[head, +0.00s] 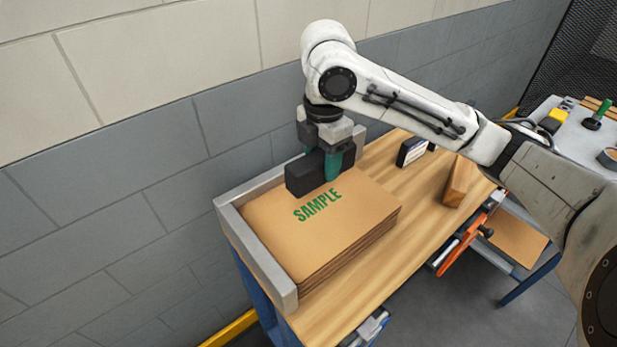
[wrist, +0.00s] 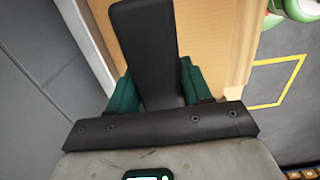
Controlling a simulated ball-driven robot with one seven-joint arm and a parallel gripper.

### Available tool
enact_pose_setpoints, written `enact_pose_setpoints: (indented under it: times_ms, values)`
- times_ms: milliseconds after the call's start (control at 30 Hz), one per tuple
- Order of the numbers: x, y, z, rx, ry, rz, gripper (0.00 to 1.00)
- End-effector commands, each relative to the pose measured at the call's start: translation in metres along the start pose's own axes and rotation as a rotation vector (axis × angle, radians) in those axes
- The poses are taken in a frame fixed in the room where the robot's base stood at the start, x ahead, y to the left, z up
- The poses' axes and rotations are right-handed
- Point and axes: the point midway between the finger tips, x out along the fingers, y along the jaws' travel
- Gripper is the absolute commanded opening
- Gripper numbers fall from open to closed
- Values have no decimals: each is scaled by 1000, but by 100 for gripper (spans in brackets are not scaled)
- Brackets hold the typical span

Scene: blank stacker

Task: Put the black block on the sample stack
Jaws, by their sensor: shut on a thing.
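The black block (head: 306,176) is in my gripper (head: 325,163), at the back part of the sample stack. The sample stack (head: 345,228) is a pile of brown sheets with green "SAMPLE" lettering on top. My gripper's green fingers are shut on the block. In the wrist view the block (wrist: 147,50) stands out between the green fingers of my gripper (wrist: 155,85), over the brown stack (wrist: 208,35). The block's underside is hidden, so I cannot tell whether it touches the top sheet.
A grey metal guide (head: 258,255) edges the stack at the left and back. A wooden block (head: 458,182) and a dark block with a white label (head: 411,152) stand on the wooden bench (head: 385,260) to the right.

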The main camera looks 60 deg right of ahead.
Motion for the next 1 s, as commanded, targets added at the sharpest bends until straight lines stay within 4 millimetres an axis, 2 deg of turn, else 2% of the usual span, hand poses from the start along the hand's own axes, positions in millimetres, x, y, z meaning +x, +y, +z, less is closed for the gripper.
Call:
enact_pose_setpoints:
  times_ms: [100, 200, 367, 600, 1000]
  values:
    - [17, 13, -6, 0, 2, 0, 1]
    - [24, 20, -7, 0, 1, 2, 1]
    - [32, 26, -10, 0, 1, 2, 1]
    - [61, 30, -10, 1, -1, 0, 1]
    - [69, 30, -11, 0, 0, 3, 1]
